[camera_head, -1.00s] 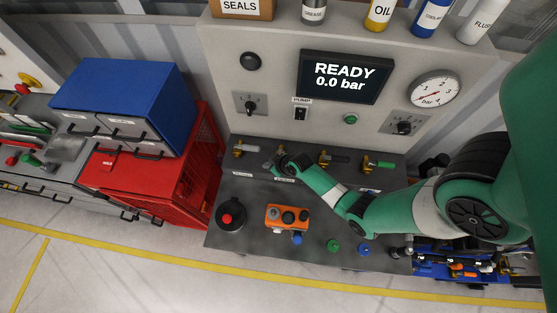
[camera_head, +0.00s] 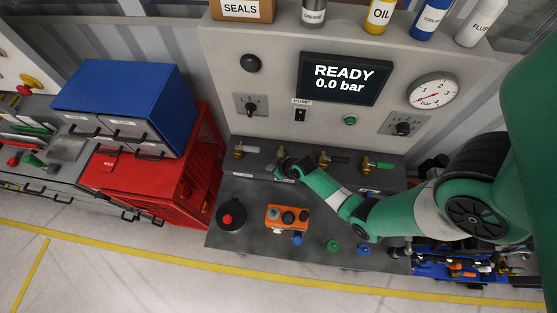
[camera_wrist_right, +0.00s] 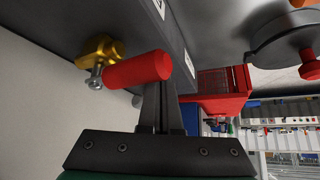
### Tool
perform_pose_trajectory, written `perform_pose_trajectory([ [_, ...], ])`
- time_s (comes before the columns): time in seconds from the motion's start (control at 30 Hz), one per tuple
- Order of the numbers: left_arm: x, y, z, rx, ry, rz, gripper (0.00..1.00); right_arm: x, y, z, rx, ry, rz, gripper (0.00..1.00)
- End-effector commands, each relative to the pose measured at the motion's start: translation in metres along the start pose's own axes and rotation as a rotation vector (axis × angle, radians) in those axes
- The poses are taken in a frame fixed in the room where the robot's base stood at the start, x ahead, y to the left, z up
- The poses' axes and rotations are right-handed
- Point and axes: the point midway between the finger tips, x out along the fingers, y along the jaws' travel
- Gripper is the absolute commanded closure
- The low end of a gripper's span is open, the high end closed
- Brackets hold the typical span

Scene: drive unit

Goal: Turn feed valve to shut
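A valve with a brass body (camera_wrist_right: 100,58) and a red handle (camera_wrist_right: 138,69) is close in front of my right gripper in the right wrist view. My right gripper (camera_wrist_right: 164,88) has its two dark fingers close together, with no clear gap. The red handle's end overlaps the fingertips, and I cannot tell whether they touch. In the head view my right gripper (camera_head: 283,170) is at the row of valves on the bench and covers most of this valve. I cannot read which valve label says feed. My left gripper is not in view.
Nearby valves are one at the left (camera_head: 240,149), a black-handled one (camera_head: 334,159) and a green-handled one (camera_head: 378,165). A screen (camera_head: 343,78) reads READY, 0.0 bar. An orange control box (camera_head: 287,217) and a round black part with a red knob (camera_head: 231,215) stand in front.

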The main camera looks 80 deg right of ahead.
Motion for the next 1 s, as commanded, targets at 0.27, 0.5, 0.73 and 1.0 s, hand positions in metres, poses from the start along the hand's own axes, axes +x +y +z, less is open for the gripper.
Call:
perform_pose_trajectory([
  [0.27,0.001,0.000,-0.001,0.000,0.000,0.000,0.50,-0.001,0.000,0.003,0.000,-0.001,-0.001,1.00],
  [0.5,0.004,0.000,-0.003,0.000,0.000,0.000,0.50,-0.006,0.001,0.008,0.001,-0.003,-0.001,1.00],
  [0.73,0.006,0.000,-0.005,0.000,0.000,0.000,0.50,-0.012,0.004,0.016,0.000,-0.002,0.000,1.00],
  [1.0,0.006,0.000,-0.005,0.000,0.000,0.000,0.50,-0.012,0.004,0.017,0.001,-0.002,-0.001,1.00],
])
